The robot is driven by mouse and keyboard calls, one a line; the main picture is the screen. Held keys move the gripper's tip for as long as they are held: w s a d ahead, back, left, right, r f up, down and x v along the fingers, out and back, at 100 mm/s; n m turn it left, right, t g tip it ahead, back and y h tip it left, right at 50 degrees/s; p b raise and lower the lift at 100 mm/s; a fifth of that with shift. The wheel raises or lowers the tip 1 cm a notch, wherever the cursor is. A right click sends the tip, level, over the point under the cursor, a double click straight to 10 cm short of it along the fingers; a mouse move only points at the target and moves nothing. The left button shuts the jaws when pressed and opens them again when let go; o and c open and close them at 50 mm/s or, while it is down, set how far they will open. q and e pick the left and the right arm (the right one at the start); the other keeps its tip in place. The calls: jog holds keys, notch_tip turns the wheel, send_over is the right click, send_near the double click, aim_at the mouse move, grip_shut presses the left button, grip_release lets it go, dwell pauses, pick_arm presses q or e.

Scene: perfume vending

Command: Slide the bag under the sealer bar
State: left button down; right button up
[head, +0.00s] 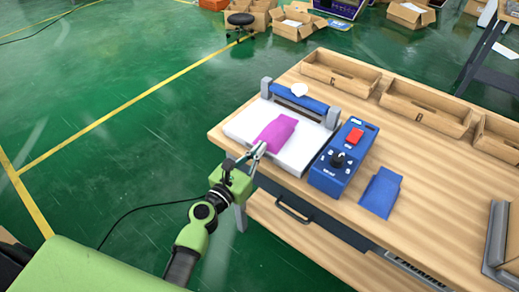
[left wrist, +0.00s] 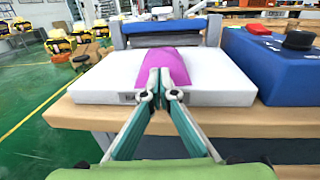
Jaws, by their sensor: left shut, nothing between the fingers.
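A magenta bag (head: 275,133) lies flat on the white bed of the sealer (head: 294,156). It also shows in the left wrist view (left wrist: 167,65). The blue sealer bar (head: 299,99) runs across the back of the bed, raised above it, and the bag's far end lies close to it. I cannot tell whether that end is under the bar. My left gripper (head: 260,147) is shut with its tips at the bag's near edge, nothing between them. In the left wrist view the fingertips (left wrist: 160,72) overlap the bag's near part. My right gripper is not in view.
A blue control box (head: 342,158) with a red switch and black knob stands right of the bed. A blue bag (head: 381,192) lies on the wooden table farther right. Wooden trays (head: 341,75) line the table's back. Bare tabletop (head: 434,190) lies at the right.

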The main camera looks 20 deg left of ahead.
aim_at(271, 135)
pick_arm(q)
jog(key=x, duration=0.6)
jog(key=shift+w, duration=0.35)
jog(key=shift+r, duration=0.1)
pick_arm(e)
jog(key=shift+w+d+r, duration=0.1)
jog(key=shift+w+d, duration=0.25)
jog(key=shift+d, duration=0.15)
pick_arm(q)
jog(key=shift+d, duration=0.1)
